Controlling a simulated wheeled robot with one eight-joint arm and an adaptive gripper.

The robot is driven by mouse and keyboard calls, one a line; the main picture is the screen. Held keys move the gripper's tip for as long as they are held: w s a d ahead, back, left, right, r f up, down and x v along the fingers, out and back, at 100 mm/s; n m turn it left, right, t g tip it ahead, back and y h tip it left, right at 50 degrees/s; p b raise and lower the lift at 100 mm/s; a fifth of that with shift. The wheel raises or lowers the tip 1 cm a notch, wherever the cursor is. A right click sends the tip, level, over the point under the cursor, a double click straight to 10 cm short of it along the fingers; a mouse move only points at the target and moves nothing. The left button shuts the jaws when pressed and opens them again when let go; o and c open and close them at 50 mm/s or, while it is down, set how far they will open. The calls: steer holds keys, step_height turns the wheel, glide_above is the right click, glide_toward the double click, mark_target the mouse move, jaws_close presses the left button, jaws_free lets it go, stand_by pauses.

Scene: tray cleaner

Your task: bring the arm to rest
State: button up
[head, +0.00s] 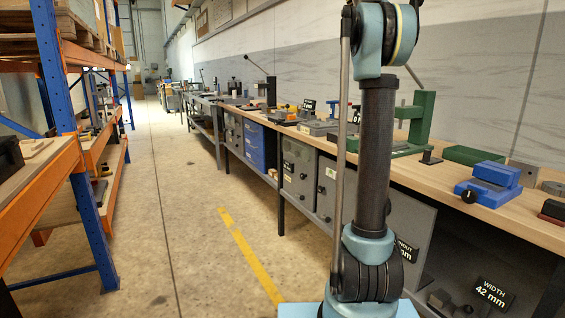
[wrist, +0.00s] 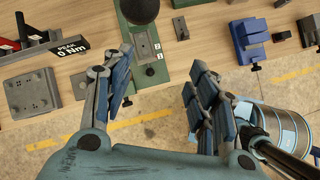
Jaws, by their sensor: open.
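My arm (head: 376,150) stands upright in the head view, in front of the workbench. Its top end runs out of the frame, so the gripper does not show there. In the wrist view my gripper (wrist: 158,95) is open, with its two blue-grey fingers spread apart. Nothing is between the fingers. Behind them show the bench edge and the floor with its yellow line. Part of my own arm and base shows at the right of the wrist view.
A long wooden workbench (head: 440,180) runs along the right wall, carrying a green press (head: 422,122) and a blue device (head: 489,184). An orange and blue rack (head: 72,150) stands at the left. The concrete aisle (head: 185,215) between them is clear.

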steer(key=s+a+f+m+y, duration=0.2)
steer(key=s+a+f+m, duration=0.3)
steer(key=s+f, duration=0.7)
steer(key=s+a+f+m+t+y, duration=0.1)
steer(key=s+a+f+m, duration=0.4)
steer(key=s+f, duration=0.8)
steer(key=s+a+f+m+y, duration=0.3)
steer(key=s+f, duration=0.9)
steer(key=f, duration=2.2)
steer(key=a+m, duration=0.3)
steer(key=m, duration=0.1)
steer(key=shift+s+m+y, duration=0.3)
steer(key=shift+s+m, duration=0.1)
steer(key=shift+w+f, duration=0.25)
steer(key=shift+w, duration=0.15)
